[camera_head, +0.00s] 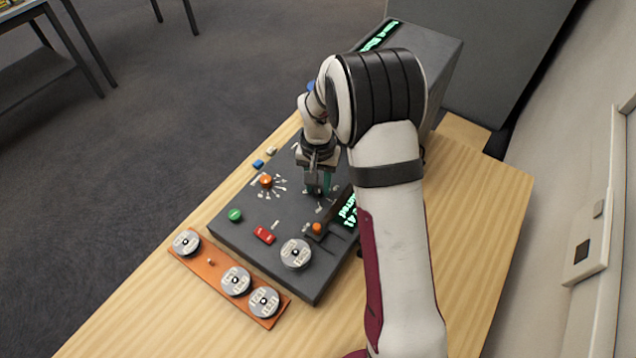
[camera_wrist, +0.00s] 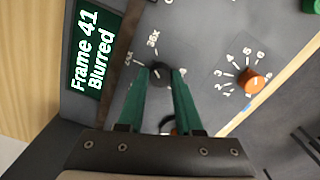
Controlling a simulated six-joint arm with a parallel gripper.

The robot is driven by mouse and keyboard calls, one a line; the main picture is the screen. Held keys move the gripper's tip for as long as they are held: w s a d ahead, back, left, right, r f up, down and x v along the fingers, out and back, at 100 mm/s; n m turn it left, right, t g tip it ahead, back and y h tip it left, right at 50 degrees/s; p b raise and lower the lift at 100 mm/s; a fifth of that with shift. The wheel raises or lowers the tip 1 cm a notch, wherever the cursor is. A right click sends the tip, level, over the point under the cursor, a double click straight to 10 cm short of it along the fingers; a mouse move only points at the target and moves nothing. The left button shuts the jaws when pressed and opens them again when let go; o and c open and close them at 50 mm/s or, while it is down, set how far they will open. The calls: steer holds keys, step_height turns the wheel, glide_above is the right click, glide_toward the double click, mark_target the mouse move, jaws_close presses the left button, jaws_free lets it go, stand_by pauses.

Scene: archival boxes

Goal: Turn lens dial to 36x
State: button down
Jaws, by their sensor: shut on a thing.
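The lens dial (camera_wrist: 161,71) is a small black knob on the dark machine top, seen between my green fingertips in the wrist view. A white mark reading 36x (camera_wrist: 153,39) stands just above it in that view, and another mark to the left is hard to read. My gripper (camera_wrist: 161,77) is shut on the dial, one finger on each side. Which mark the dial points at cannot be told. In the head view my gripper (camera_head: 317,188) reaches down onto the machine (camera_head: 250,200) and hides the dial. The screen (camera_wrist: 90,48) reads "Frame 41 Blurred".
An orange knob (camera_wrist: 254,81) with numbered marks sits near the lens dial. A green button (camera_head: 235,215), a red switch (camera_head: 264,235) and a disc (camera_head: 295,253) are on the machine. An orange tray (camera_head: 212,273) holds several discs. Bare wood lies to the right.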

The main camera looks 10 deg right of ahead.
mark_target(318, 189)
steer(key=shift+m, duration=1.6)
steer(key=c, duration=0.6)
jaws_free()
step_height(318, 189, up, 16)
steer(key=shift+f, duration=0.1)
